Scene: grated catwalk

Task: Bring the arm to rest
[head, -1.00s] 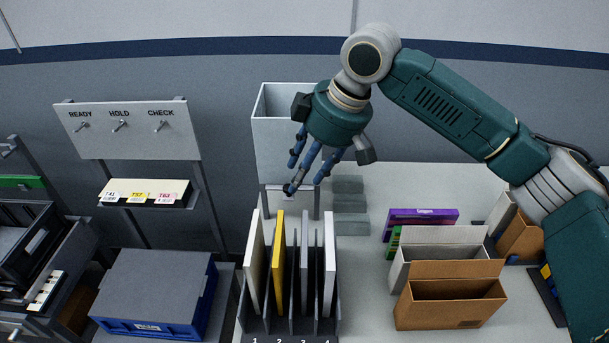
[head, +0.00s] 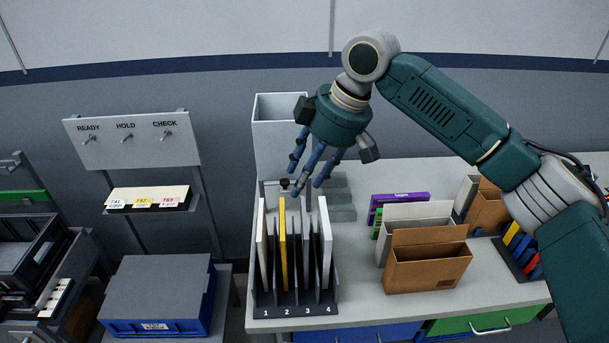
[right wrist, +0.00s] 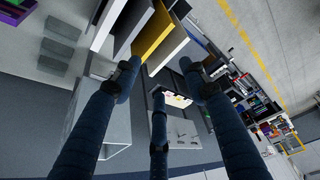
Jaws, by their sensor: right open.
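My right arm comes in from the right in the head view, bent at a raised elbow. My right gripper (head: 309,172) points down with its blue fingers spread, empty, above the back of the table. It appears just behind the upright panels in the numbered rack (head: 296,298). In the right wrist view, the fingers (right wrist: 159,80) are apart with nothing between them. The yellow panel (right wrist: 155,42) shows beyond their tips. My left gripper is not in view.
A tall white bin (head: 281,108) stands behind the gripper. The rack holds several panels, one yellow (head: 283,245). Brown (head: 428,268) and grey boxes stand right on the table (head: 365,305).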

